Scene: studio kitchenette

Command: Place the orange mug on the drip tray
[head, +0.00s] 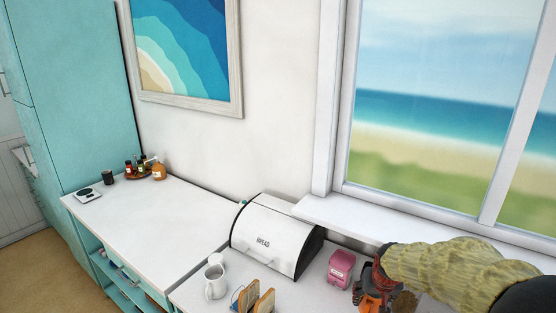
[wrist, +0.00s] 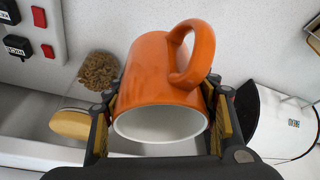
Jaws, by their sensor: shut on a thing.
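The orange mug (wrist: 155,75) fills the middle of the wrist view, its handle toward the top and its pale open mouth facing the camera. My gripper (wrist: 160,115) is shut on it, with a yellow-padded finger on each side of the body. In the head view my gripper (head: 374,280) is at the lower right, above the counter beside the pink box, and part of the orange mug (head: 372,303) shows below it at the picture's edge. I cannot make out a drip tray in either view.
A pink box (head: 341,269) and a white bread box (head: 276,237) stand left of my gripper. A white mug (head: 215,282) and a toast rack (head: 254,297) are in front. A clear jar with a wooden lid (wrist: 70,124) is near the wall. The left counter (head: 160,225) is mostly clear.

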